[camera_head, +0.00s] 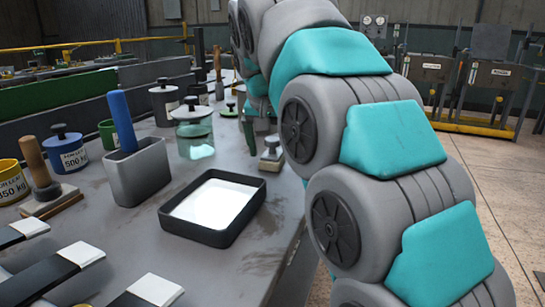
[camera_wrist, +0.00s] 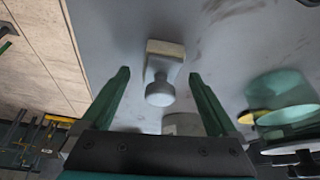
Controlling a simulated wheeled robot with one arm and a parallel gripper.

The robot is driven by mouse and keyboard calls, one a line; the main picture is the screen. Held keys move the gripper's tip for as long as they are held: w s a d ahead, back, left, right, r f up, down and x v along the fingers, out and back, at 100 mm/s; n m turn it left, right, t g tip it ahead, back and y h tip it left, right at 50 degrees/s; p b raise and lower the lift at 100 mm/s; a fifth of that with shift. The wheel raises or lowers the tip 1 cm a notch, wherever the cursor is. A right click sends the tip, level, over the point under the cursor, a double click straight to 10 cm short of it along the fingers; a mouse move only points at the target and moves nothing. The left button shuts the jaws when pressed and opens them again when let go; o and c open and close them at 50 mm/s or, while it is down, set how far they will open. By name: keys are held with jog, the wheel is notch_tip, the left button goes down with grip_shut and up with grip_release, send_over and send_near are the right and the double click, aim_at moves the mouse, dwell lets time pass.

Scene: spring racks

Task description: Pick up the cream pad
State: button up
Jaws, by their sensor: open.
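The cream pad (camera_head: 271,160) is a small block with a grey knob handle on top, standing on the grey bench just left of my arm. In the wrist view the pad (camera_wrist: 165,48) lies ahead between my two green fingers, its round knob facing the camera. My gripper (camera_wrist: 159,75) is open and empty, with one finger on each side of the pad and gaps visible. In the head view a green finger of my gripper (camera_head: 249,133) shows beside the pad; the rest is mostly hidden by my arm.
A black tray with a white bottom (camera_head: 258,207) sits nearer on the bench. A teal glass jar (camera_head: 194,133) stands left of the pad, and a grey holder (camera_head: 138,172) with a blue handle farther left. The bench's right edge is close to the pad.

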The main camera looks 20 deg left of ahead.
jog(key=shift+w+f, duration=0.2)
jog(key=shift+f, duration=0.25)
jog(key=c, duration=1.5)
